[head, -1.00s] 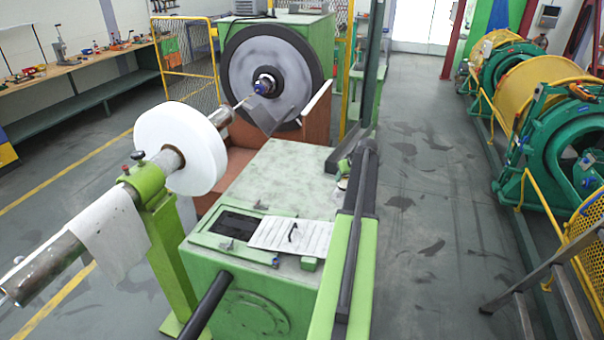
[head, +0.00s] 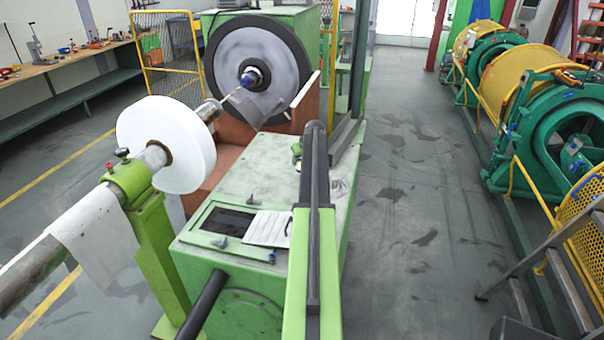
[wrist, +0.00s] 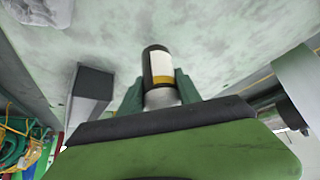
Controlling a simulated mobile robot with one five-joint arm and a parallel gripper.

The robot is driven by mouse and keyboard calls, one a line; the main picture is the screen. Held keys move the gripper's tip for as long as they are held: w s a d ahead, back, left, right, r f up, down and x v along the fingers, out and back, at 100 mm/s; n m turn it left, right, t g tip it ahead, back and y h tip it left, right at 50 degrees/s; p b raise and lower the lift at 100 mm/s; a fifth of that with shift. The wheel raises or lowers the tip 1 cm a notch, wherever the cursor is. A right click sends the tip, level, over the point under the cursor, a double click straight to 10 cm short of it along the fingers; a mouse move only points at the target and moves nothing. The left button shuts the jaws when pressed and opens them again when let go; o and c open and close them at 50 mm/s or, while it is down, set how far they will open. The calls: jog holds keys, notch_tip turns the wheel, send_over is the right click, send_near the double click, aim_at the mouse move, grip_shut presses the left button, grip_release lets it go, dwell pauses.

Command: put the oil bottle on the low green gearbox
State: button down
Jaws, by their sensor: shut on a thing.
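The oil bottle (wrist: 160,68), dark with a white label and a yellow band, is held between the green fingers of my gripper (wrist: 160,92) in the wrist view. The low green gearbox (head: 248,185) stands in the middle of the head view, with a worn flat top. Its pale green top (wrist: 215,40) also fills the background of the wrist view behind the bottle. I cannot tell whether the bottle touches that top. In the head view my arm reaches over the gearbox's right part and hides most of the gripper and the bottle.
A paper sheet (head: 267,228) and a dark opening (head: 228,221) are on the gearbox's near top. A white reel (head: 166,145) on a shaft stands at left, a large grey disc (head: 258,72) behind. The floor at right (head: 420,200) is clear up to the yellow railing.

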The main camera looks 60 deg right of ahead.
notch_tip(320, 180, down, 4)
jog(key=b, duration=0.4)
jog(key=shift+f, duration=0.2)
jog(key=shift+r, duration=0.25)
jog(key=shift+f, duration=0.25)
jog(key=c, duration=0.8)
grip_release()
jog(key=shift+r, duration=0.1)
jog(key=shift+c, duration=0.2)
jog(key=shift+r, duration=0.2)
jog(key=p+v, duration=1)
jog(key=v, duration=0.2)
jog(key=shift+f, duration=0.1)
